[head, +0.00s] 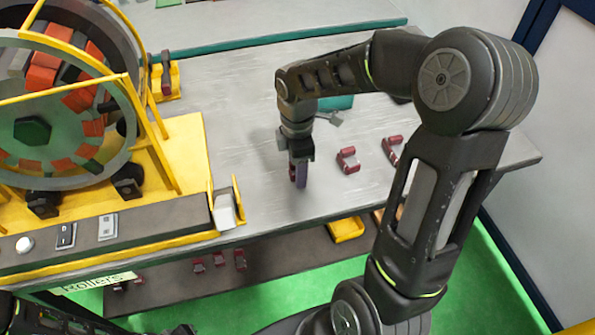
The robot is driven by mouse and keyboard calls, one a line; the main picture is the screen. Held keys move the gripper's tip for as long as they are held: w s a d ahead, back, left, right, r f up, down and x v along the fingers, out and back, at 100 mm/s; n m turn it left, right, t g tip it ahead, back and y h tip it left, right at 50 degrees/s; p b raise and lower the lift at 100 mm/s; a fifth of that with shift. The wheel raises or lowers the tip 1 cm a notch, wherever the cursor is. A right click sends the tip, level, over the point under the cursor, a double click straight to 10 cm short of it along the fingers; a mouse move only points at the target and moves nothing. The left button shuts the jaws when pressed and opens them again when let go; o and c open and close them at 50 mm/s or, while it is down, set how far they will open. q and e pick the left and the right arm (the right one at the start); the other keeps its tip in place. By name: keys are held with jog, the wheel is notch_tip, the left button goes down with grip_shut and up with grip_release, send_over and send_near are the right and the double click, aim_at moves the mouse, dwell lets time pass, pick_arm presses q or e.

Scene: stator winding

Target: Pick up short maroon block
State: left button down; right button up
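My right arm reaches over the grey table, and its gripper (299,178) points straight down at the tabletop. Another, longer-looking maroon block (391,149) lies further right, partly behind my arm. Part of my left arm shows at the bottom left corner; its gripper is not clearly in view.
A yellow-framed machine (185,150) with a large round stator (60,110) fills the left. A grey-white block (224,210) sits in a yellow holder at its corner. Several maroon pieces (219,260) lie on the lower shelf. A teal item (335,103) lies behind the gripper.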

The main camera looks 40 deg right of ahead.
jog(key=shift+c, duration=0.3)
grip_shut()
dwell(1.1)
